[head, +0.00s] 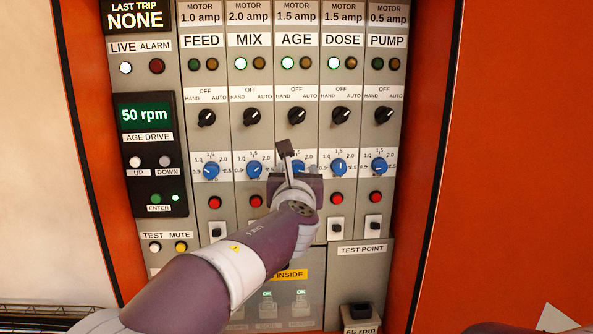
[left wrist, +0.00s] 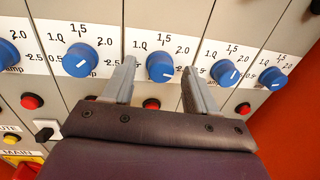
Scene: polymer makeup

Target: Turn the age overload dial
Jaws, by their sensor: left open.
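The age overload dial (left wrist: 160,67) is a blue knob with a white mark, in the AGE column under the black selector. In the left wrist view the fingers of my left gripper (left wrist: 158,72) stand left and right of the dial, with gaps on both sides. Whether the fingertips reach the knob's depth I cannot tell.
Similar blue dials flank it: MIX (head: 254,169) to the left and DOSE (head: 339,167) to the right, close to my fingers. The black AGE selector (head: 296,116) is above. Red buttons, such as MIX's (head: 256,201), sit below. Orange cabinet sides (head: 510,150) frame the panel.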

